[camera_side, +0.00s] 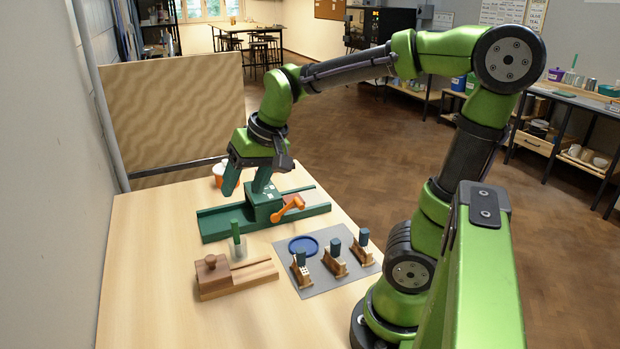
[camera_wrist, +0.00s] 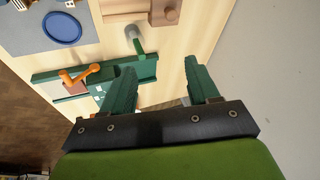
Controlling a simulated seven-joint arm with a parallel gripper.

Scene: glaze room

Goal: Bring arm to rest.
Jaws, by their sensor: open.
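My green arm reaches over the table from the right in the side view. My gripper (camera_side: 249,180) points down above the green bench device (camera_side: 262,203), near its back edge, with its fingers apart and nothing seen between them. In the wrist view my gripper (camera_wrist: 163,85) shows two green fingers spread wide with an empty gap. The green device carries an orange handle (camera_side: 289,207), which also shows in the wrist view (camera_wrist: 80,75). I cannot tell from the side view whether the fingertips touch the device.
A wooden block with a knob (camera_side: 212,275) and a green-handled brush (camera_side: 237,238) stand in front of the device. A grey mat (camera_side: 309,284) holds a blue dish (camera_side: 303,246) and several wooden-based tools (camera_side: 334,262). An orange-and-white cup (camera_side: 219,174) stands behind. The table's left part is clear.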

